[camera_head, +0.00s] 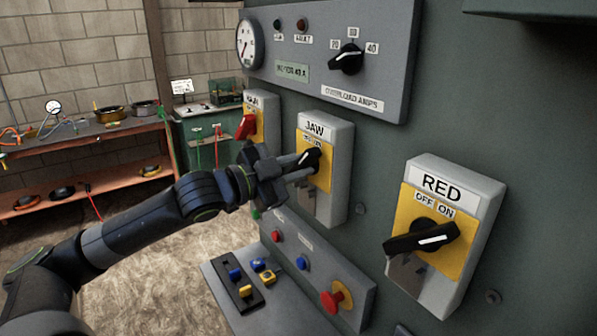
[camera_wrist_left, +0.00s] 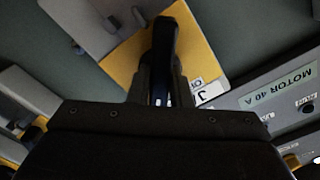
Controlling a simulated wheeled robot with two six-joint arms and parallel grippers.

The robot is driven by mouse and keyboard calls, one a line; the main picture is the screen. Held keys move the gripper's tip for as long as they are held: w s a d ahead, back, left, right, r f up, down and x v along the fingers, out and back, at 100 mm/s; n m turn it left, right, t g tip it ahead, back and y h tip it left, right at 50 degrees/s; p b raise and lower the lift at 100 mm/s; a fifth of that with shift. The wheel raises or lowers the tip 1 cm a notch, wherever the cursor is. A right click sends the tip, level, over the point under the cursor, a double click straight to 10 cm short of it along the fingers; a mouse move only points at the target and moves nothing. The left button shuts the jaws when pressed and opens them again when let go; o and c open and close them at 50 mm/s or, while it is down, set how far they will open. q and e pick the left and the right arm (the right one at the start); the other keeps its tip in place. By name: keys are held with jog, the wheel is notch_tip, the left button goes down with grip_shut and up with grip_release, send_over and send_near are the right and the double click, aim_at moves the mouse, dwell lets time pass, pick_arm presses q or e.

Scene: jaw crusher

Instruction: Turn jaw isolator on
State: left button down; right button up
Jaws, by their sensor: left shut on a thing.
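The jaw isolator (camera_head: 340,165) is a grey box with a yellow plate and a label reading JAW, on the green panel in the middle of the head view. Its black rotary handle (camera_head: 313,157) is partly hidden by my left gripper (camera_head: 303,168). The gripper reaches it from the left and is shut on the handle. In the left wrist view, the black handle (camera_wrist_left: 165,45) stands between the fingers (camera_wrist_left: 160,88) in front of the yellow plate. The OFF and ON marks are partly covered, so I cannot tell the handle's exact position. My right gripper is not in view.
The RED isolator (camera_head: 470,210) is at right, and the MAIN isolator with a red handle (camera_head: 246,127) at left. An overload dial box (camera_head: 390,75) is above. Below are a button box with a red stop button (camera_head: 333,298) and a ledge (camera_head: 215,270) with padlocks.

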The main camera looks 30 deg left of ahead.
pick_arm(q)
jog(key=shift+m, duration=0.5)
jog(key=c, duration=1.3)
grip_release()
